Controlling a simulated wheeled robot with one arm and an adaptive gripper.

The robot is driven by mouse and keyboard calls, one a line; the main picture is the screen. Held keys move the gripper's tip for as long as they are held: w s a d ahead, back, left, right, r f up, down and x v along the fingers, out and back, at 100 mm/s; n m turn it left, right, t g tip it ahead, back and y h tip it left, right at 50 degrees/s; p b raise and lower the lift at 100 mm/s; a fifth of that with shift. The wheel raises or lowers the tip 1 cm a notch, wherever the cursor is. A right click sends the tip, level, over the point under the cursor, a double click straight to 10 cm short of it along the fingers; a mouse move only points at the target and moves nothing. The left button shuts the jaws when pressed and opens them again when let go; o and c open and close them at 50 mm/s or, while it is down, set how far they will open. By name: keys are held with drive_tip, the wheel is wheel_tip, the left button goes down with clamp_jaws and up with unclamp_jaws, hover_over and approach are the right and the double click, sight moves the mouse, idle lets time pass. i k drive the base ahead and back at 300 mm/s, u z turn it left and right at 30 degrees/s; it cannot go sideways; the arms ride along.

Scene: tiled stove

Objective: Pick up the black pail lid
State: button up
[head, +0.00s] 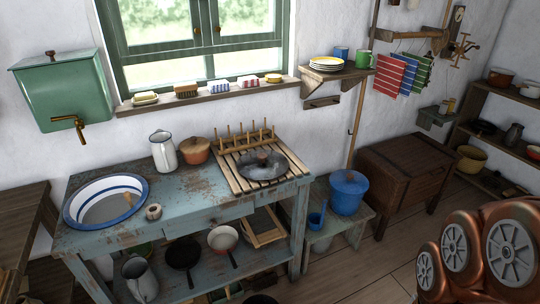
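A dark grey-black round lid (258,170) with a small brown knob lies on a slatted wooden drying rack (232,183) at the right end of the blue worn washstand. It is the only dark lid I can make out clearly, and it looks like the black pail lid. A blue pail (347,199) with a blue cover stands on a low bench right of the washstand. My gripper is not in view; only copper-coloured parts of my arm show at the lower right.
The washstand (190,190) also holds an enamel basin (68,212), a white jug (163,152) and a brown pot (195,150). Upright pegs (245,136) stand behind the lid. Pans and a jug sit below. A wooden chest (405,165) stands right; floor (375,275) in front is clear.

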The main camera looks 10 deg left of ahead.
sight(258, 164)
drive_tip(key=u, duration=0.35)
drive_tip(key=i, duration=0.7)
drive_tip(key=u, duration=0.9)
drive_tip(key=i, duration=0.3)
drive_tip(key=u, duration=0.35)
